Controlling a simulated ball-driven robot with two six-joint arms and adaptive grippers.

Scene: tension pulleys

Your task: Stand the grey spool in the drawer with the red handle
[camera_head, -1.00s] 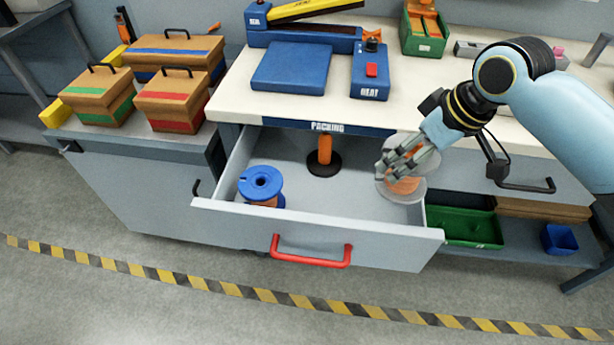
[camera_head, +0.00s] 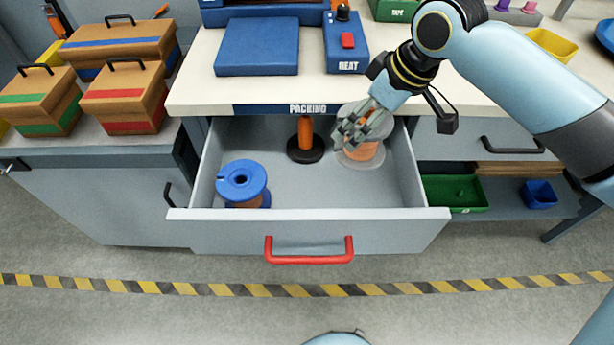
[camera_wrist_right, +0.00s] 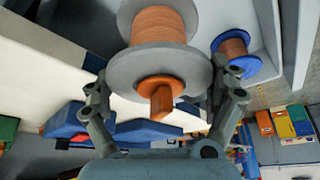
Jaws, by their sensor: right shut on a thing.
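The grey spool (camera_head: 361,159), wound with copper-coloured wire, is upright inside the open drawer (camera_head: 310,230) with the red handle (camera_head: 308,258), at its back right. My right gripper (camera_head: 352,130) reaches down from the upper right and is shut on the spool. In the right wrist view, its fingers (camera_wrist_right: 164,90) are on either side of the spool's grey flange (camera_wrist_right: 195,70), and an orange knob-like piece shows at the flange's middle. I cannot tell whether the spool touches the drawer floor. My left gripper is not in view.
A blue spool (camera_head: 243,183) stands at the drawer's front left. An orange post on a black base (camera_head: 305,148) stands close left of the grey spool. The drawer's front middle is clear. The packing table (camera_head: 200,95) overhangs the drawer's back.

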